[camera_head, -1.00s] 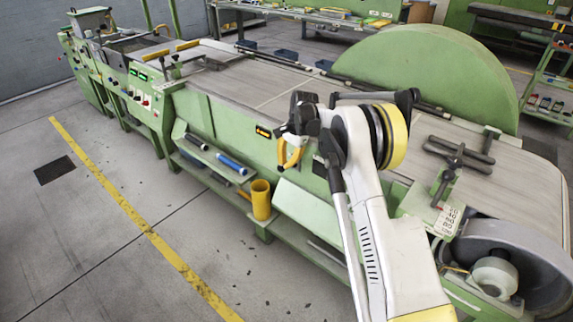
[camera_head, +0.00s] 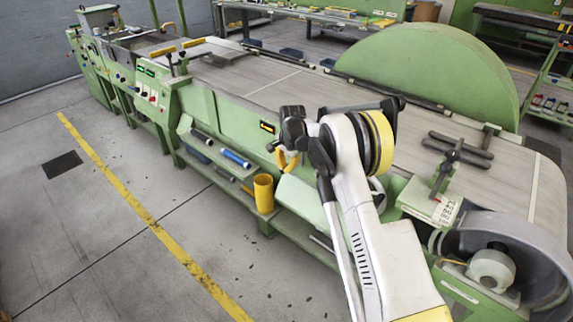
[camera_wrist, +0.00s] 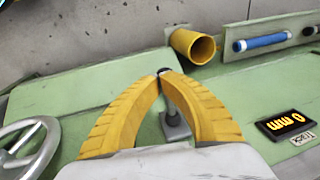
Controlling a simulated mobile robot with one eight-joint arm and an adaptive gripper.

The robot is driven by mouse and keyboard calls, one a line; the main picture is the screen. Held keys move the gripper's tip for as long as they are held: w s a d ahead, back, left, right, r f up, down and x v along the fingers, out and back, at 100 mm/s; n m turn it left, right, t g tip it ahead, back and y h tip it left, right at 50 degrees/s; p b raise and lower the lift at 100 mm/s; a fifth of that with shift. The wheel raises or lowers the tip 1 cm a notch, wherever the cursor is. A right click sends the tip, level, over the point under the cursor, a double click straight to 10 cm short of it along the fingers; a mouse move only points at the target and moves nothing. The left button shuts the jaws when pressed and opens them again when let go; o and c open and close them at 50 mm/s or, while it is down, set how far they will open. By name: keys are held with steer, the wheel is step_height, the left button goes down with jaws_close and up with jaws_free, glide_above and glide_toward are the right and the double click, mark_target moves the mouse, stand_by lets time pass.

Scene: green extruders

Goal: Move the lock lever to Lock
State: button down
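In the wrist view, a small lever with a dark round tip (camera_wrist: 165,71) and a grey metal base (camera_wrist: 174,125) stands on the green machine panel. I take it to be the lock lever; no Lock label is readable. My gripper (camera_wrist: 164,76) has two curved yellow fingers whose tips come together at the dark tip, one on each side, and they look shut on it. The lever's shaft shows between the fingers. In the head view, my gripper (camera_head: 288,163) is at the front side of the green machine (camera_head: 225,115), and my arm hides part of that area. The lever cannot be made out there.
A yellow cup (camera_wrist: 192,46) and a blue tube (camera_wrist: 262,41) lie beyond the fingers. A grey handwheel (camera_wrist: 25,145) is at left. Open floor (camera_head: 110,240) lies before the machine.

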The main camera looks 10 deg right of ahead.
steer(key=shift+s+x, duration=0.25)
steer(key=shift+x, duration=0.85)
steer(key=shift+f, duration=0.1)
steer(key=s+a+r+p, duration=0.2)
steer(key=s+r, duration=0.1)
steer(key=r, duration=0.2)
steer(key=s+a+r+p, duration=0.2)
steer(key=s+r, duration=0.1)
steer(key=r, duration=0.3)
steer(key=shift+s+a+r+p, duration=0.25)
steer(key=shift+s+a+p, duration=0.05)
steer(key=shift+s, duration=0.05)
steer(key=s+d+r+n+t, duration=0.2)
steer(key=s+r+n, duration=0.3)
steer(key=s+r, duration=1.45)
steer(key=s+n+t, duration=0.2)
steer(key=s+n, duration=0.3)
steer(key=s, duration=1.5)
steer(key=shift+d+n+t, duration=0.4)
steer(key=shift+d, duration=0.1)
